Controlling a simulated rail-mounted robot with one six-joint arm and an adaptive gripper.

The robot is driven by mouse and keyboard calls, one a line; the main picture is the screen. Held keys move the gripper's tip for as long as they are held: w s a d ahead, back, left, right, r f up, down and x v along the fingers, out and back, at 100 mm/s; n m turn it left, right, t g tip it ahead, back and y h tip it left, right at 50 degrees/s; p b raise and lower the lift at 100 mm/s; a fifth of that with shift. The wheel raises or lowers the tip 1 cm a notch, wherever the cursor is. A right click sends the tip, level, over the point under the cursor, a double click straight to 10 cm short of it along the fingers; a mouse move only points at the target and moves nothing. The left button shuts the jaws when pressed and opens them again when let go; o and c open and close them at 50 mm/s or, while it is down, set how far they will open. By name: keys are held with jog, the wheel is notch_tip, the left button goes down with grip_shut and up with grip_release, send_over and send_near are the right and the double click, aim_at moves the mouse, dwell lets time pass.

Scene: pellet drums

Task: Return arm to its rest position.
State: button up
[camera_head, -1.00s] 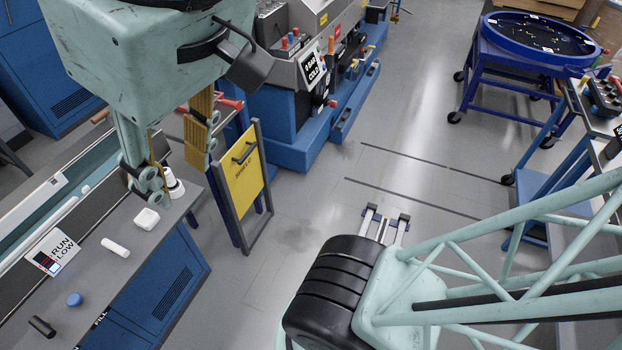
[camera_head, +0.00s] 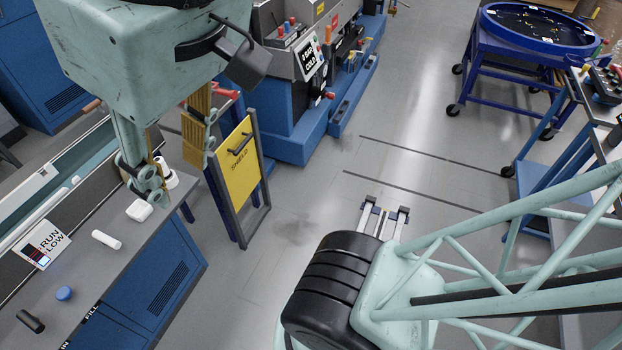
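My gripper (camera_head: 174,168) hangs at the upper left, below its pale green housing. Its two fingers have ochre pads and stand apart, with a gap between them. I see nothing held between them. It appears over the grey bench (camera_head: 125,262), and I cannot tell its exact height. A white roll-like object (camera_head: 170,181) shows partly hidden behind the fingers. My green lattice arm link and black joint fill the lower right.
The bench carries a white block (camera_head: 139,210), white cylinder (camera_head: 106,240), blue cap (camera_head: 64,293) and black cylinder (camera_head: 30,321). A yellow shield panel (camera_head: 236,164) stands beside it. A blue machine (camera_head: 300,130) and blue cart (camera_head: 515,85) stand behind.

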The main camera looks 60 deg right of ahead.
notch_tip(320, 180, down, 7)
jog(key=b, duration=0.6)
jog(key=shift+s, duration=0.15)
jog(key=shift+r, duration=0.1)
